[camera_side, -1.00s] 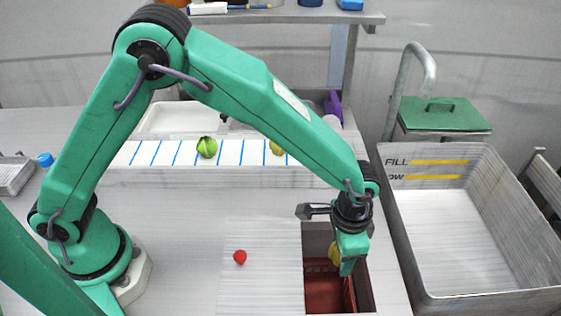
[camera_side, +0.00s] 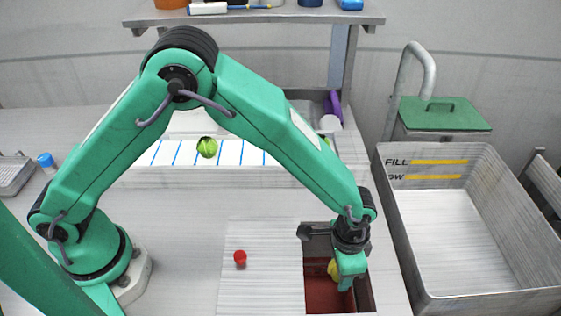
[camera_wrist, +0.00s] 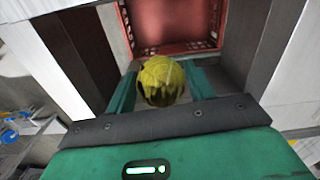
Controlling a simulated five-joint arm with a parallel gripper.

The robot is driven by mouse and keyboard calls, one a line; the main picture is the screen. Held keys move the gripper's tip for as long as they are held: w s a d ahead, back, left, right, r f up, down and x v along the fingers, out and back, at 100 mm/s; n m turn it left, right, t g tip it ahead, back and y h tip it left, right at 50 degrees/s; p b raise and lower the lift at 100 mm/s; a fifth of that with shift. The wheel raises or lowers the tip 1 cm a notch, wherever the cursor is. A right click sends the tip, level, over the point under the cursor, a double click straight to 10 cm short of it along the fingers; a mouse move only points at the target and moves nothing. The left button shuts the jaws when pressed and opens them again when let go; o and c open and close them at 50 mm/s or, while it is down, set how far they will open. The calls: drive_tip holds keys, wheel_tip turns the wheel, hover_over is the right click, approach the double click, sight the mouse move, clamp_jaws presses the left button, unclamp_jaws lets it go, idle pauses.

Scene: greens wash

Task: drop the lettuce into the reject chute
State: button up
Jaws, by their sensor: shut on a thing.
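The yellowed lettuce (camera_side: 333,270) with dark ragged patches is between my gripper's jaws (camera_side: 341,280). It also shows in the wrist view (camera_wrist: 162,75), with a green finger on each side. My gripper is shut on it and points down into the mouth of the reject chute (camera_side: 318,246), a dark-walled rectangular opening in the table. A red crate (camera_wrist: 170,22) shows below in the wrist view. A fresh green lettuce (camera_side: 207,148) sits on the blue-lined white strip.
A small red round thing (camera_side: 240,259) lies on the pale panel left of the chute. A large grey bin (camera_side: 402,235) marked FILL stands to the right, with a green-lidded box (camera_side: 440,114) behind it. A shelf (camera_side: 260,17) runs along the back.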

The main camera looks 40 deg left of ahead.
drive_tip(key=shift+f, duration=0.9)
drive_tip(key=o, duration=1.1)
drive_tip(key=shift+r, duration=3.95)
